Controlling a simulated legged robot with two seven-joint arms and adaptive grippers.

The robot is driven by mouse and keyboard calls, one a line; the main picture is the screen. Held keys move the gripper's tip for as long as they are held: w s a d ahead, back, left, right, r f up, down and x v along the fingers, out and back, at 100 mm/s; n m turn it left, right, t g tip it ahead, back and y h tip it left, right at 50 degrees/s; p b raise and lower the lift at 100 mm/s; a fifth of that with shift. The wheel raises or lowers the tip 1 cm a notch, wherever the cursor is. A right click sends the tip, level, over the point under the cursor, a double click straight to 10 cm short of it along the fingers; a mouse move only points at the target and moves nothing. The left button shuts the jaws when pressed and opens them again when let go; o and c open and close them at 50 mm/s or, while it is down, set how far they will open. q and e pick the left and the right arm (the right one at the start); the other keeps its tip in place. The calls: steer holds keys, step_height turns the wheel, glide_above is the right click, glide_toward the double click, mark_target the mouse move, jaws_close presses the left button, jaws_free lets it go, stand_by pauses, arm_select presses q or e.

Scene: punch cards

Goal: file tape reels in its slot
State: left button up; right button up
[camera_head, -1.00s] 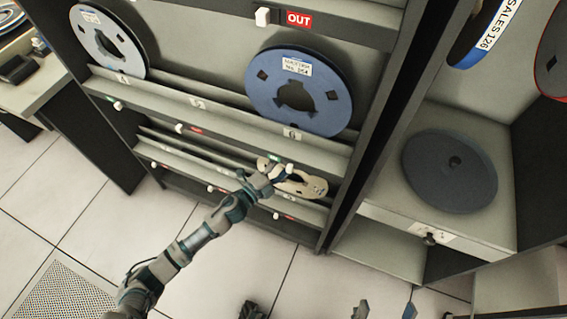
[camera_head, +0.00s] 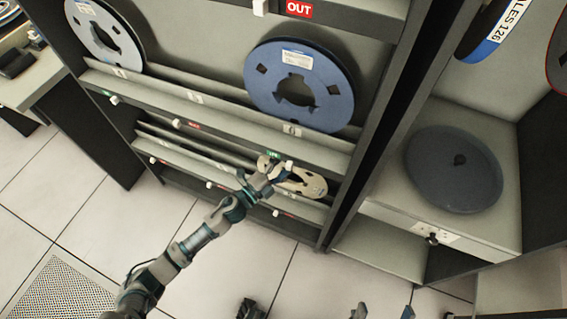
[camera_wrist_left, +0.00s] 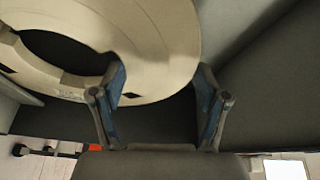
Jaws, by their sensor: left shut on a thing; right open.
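A cream tape reel (camera_head: 312,184) sits tilted at a lower slot of the rack. My left gripper (camera_head: 282,176) is at its left part, shut on its rim. In the left wrist view the cream reel (camera_wrist_left: 160,40) fills the upper left, with its rim between the fingers of the left gripper (camera_wrist_left: 160,95). A blue reel (camera_head: 335,85) with a white label stands in the shelf above, and a grey reel (camera_head: 82,22) stands at its left end. My right gripper (camera_head: 383,311) is open and empty at the bottom edge, only its fingertips showing.
A dark blue reel (camera_head: 440,185) lies flat on the counter (camera_head: 400,205) at the right. More reels hang above it, partly cut off. The rack's dark post (camera_head: 375,130) stands between rack and counter. White knobs and red and green tags line the shelf edges. The floor in front is open.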

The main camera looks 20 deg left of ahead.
stand_by(0.3)
arm_select(q)
steer(key=o, duration=1.8)
steer(key=shift+f, duration=0.1)
steer(key=shift+f, duration=0.15)
steer(key=shift+c, duration=1.3)
